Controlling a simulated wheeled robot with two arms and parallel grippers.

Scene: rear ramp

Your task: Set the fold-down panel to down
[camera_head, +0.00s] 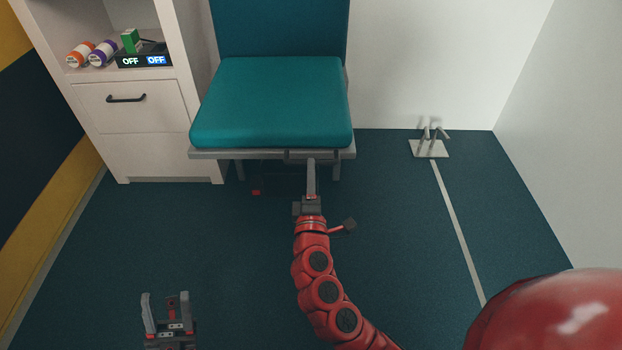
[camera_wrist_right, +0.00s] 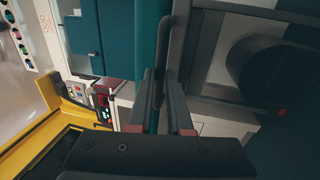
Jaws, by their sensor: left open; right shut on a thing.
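The fold-down panel looks to be the teal cushioned seat (camera_head: 272,103) in the head view, lying about level in front of its teal backrest (camera_head: 280,28). A dark handle (camera_head: 298,155) sits on its grey front edge. My right gripper (camera_head: 312,168) reaches this front edge from below and is shut on the handle. In the right wrist view the dark bar of the handle (camera_wrist_right: 160,62) runs between the closed fingers of my right gripper (camera_wrist_right: 164,95). My left gripper (camera_head: 168,308) is open and empty over the floor at the lower left.
A white cabinet (camera_head: 130,110) with a drawer stands left of the seat. Its shelf holds rolls, a green box and a black unit with two "OFF" displays (camera_head: 144,61). A metal floor fitting (camera_head: 430,148) is at the right.

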